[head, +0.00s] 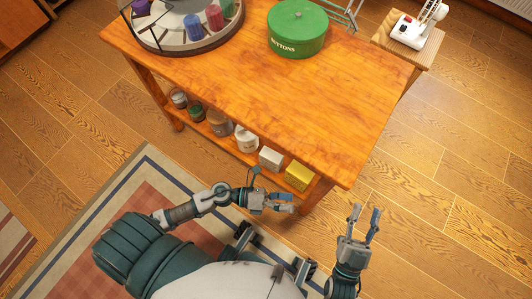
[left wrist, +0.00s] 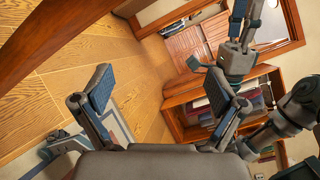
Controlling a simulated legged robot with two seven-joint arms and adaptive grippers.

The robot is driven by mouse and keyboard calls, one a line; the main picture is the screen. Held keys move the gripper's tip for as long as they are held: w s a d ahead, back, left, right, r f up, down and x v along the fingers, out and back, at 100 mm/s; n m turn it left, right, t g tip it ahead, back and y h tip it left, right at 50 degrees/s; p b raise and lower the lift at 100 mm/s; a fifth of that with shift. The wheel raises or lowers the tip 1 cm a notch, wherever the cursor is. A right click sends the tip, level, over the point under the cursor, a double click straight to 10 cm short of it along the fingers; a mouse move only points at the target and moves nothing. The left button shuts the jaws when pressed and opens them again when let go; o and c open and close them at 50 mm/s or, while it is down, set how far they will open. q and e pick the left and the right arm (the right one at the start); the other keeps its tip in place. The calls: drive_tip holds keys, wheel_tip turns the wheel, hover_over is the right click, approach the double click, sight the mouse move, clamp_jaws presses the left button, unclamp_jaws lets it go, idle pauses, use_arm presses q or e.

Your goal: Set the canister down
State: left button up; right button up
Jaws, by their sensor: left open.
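A round green tin (head: 297,30) lettered "BUTTONS" stands upright on the wooden table top, lid on, near the far edge in the head view. It is the only large canister that I can make out, and neither gripper touches it. My left gripper (head: 290,202) is open beside the near side of the table, below the table top and close to the lower shelf. The left wrist view shows its two fingers wide apart with nothing between them (left wrist: 157,92). My right gripper (head: 364,217) is open and empty, with its fingers pointing up, over the floor right of the table.
The table (head: 350,110) has a large clear area in its middle and right. A round divided tray (head: 187,45) with coloured spools stands at its far left. Jars and a yellow box (head: 299,176) line the lower shelf. A small stool (head: 409,42) holds a white device.

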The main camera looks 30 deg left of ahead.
use_arm(q)
drive_tip(key=w+a+r+n+t+y, duration=0.1)
drive_tip(key=a+r+n+t+y, duration=0.2)
drive_tip(key=n, duration=0.9)
drive_tip(key=a+r+n+t+y, duration=0.3)
drive_tip(key=r+n+t, duration=0.4)
drive_tip(key=n, duration=0.5)
drive_tip(key=w+a+r+n+t+y, duration=0.1)
drive_tip(key=a+r+n+t+y, duration=0.2)
drive_tip(key=n, duration=0.8)
wheel_tip(320, 180, up, 3)
drive_tip(key=t+y, duration=0.2)
drive_tip(key=shift+w+a+n+t, duration=0.2)
drive_tip(key=shift+w+n+t, duration=0.1)
drive_tip(key=shift+n+t, duration=0.1)
